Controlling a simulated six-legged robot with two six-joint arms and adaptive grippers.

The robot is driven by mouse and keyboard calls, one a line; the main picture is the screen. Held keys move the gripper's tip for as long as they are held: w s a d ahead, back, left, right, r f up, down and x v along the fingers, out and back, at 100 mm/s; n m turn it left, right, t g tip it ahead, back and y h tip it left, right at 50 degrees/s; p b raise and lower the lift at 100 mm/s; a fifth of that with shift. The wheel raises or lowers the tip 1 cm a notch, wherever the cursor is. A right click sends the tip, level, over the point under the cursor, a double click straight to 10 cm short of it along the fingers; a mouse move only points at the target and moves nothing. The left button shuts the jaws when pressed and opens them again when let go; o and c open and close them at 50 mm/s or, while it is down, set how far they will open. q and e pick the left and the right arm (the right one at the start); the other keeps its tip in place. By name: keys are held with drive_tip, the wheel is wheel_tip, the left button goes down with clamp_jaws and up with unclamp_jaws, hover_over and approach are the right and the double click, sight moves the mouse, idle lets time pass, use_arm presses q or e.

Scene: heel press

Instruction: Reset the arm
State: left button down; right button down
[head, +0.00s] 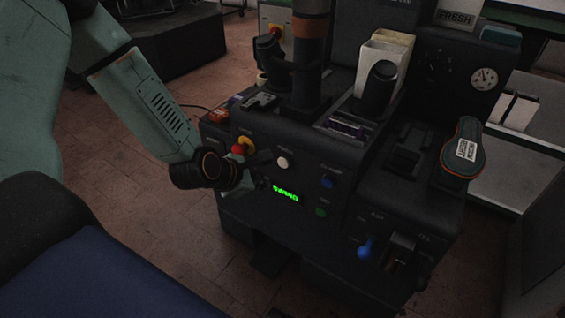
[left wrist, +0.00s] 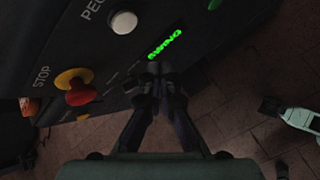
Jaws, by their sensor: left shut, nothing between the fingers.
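The black heel press (head: 240,205) fills the middle of the head view. Its front panel has a white button (head: 283,162), a red stop button (head: 238,149) on a yellow ring, and a lit green display (head: 286,193). The display also shows in the left wrist view (left wrist: 166,44), ending in "WING"; its first letter is unclear. My left gripper (head: 263,181) is shut and empty, in front of the panel, between the stop button and the display. In the left wrist view its fingertips (left wrist: 160,70) overlap the panel just below the display; contact cannot be told. My right gripper is out of view.
A blue button (head: 328,182), a green button (head: 321,212) and a blue lever (head: 366,247) are farther right on the press. A dark shoe-shaped piece with a white label (head: 466,149) is at the right. Tiled floor (head: 110,165) is open at the left.

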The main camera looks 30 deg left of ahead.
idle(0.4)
use_arm(q)
drive_tip(key=s+d+f+m+g+p, duration=0.1)
drive_tip(key=s+d+m+g+p, duration=0.1)
drive_tip(key=s+m, duration=0.6)
drive_tip(key=s+d+f+m+g+y+p, duration=0.1)
drive_tip(key=s+d+f+m+g+p, duration=0.1)
drive_tip(key=s+m, duration=0.7)
drive_tip(key=s+d+f+m+g+p, duration=0.1)
drive_tip(key=s+d+m+g+p, duration=0.3)
drive_tip(key=s+m, duration=0.5)
drive_tip(key=s, duration=0.3)
drive_tip(key=shift+s+d+f+g+y, duration=0.15)
drive_tip(key=shift+s+g+y, duration=0.15)
drive_tip(key=shift+s, duration=0.05)
idle(2.2)
